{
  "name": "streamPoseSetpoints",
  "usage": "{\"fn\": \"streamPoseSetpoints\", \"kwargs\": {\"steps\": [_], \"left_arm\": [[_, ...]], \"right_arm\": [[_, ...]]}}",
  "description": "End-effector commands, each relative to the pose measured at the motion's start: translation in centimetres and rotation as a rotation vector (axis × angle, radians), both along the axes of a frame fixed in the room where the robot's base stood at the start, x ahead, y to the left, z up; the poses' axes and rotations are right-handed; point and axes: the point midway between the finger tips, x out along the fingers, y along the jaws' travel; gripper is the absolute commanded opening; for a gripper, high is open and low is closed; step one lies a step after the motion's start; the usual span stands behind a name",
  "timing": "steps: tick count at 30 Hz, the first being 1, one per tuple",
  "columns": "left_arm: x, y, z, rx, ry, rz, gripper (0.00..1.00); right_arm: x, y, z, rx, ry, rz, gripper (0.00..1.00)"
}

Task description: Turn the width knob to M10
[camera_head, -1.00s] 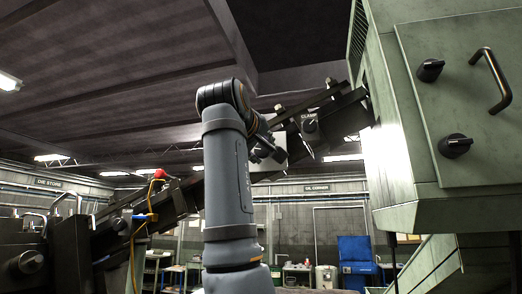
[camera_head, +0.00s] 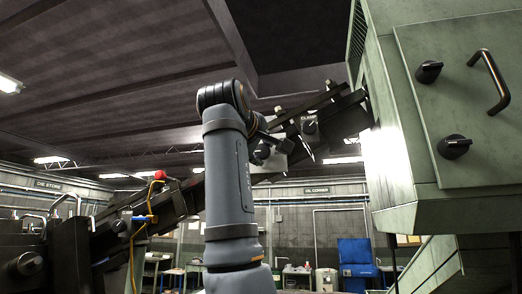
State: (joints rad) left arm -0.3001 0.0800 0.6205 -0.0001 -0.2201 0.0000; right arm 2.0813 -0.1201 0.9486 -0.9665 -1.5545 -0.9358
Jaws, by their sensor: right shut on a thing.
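My right arm rises through the middle of the view and bends at the top. My right gripper (camera_head: 267,143) is small, dark and partly hidden behind the arm. It is at a dark knob (camera_head: 262,151) on a pale plate on the sloping machine rail, and it appears shut on this knob. I take this to be the width knob; its label and M10 mark cannot be read, so its setting cannot be told. Another dark knob (camera_head: 310,127) sits on a plate further up the rail, to the right of the gripper. My left gripper is not in view.
A green cabinet (camera_head: 408,190) with two black knobs and a bar handle (camera_head: 490,80) fills the right. Dark machinery with a red ball-topped part (camera_head: 159,175) stands at left. A blue cabinet (camera_head: 356,262) and benches are far behind.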

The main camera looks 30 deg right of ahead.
Motion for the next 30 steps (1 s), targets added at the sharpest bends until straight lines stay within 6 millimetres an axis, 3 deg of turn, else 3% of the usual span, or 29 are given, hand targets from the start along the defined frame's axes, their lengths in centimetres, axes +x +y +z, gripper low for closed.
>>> {"fn": "streamPoseSetpoints", "kwargs": {"steps": [1,6,17,30], "left_arm": [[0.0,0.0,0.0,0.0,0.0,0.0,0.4],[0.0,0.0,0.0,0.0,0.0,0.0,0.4],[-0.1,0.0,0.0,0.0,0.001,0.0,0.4],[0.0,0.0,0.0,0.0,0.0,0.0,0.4]], "right_arm": [[-0.1,0.0,0.2,-0.003,-0.004,0.0,0.41],[-0.1,0.0,0.1,-0.002,-0.003,-0.001,0.61],[-0.5,0.5,0.1,-0.001,-0.004,0.0,0.61],[-6.6,7.8,0.0,-0.001,-0.003,0.003,0.61]]}}
